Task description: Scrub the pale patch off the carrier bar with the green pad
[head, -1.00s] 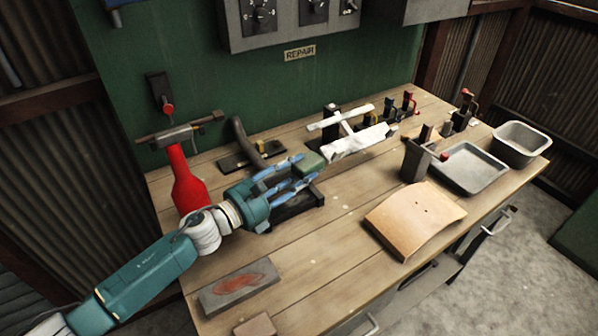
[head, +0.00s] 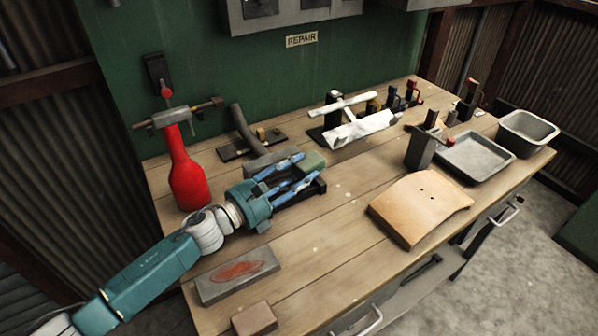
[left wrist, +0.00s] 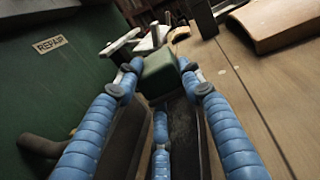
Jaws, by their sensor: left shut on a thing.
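The green pad (head: 313,163) is a small block held between the fingertips of my left gripper (head: 300,172). It also shows in the left wrist view (left wrist: 158,75), with a blue finger on each side. The gripper and pad are over or beside a dark holder (head: 316,188); contact cannot be told. A grey bar-like block (head: 262,163) lies just behind the fingers, partly hidden. White, pale-surfaced pieces (head: 362,128) sit on a dark stand behind and right of the pad, apart from it. I cannot tell for certain which piece is the carrier bar. My right gripper is out of view.
A red bottle-shaped object (head: 185,178) stands left of the gripper. A curved tan board (head: 418,207), a dark upright clamp (head: 421,148) and grey trays (head: 474,158) are right. A grey block with a reddish mark (head: 238,275) lies in front. The middle boards are clear.

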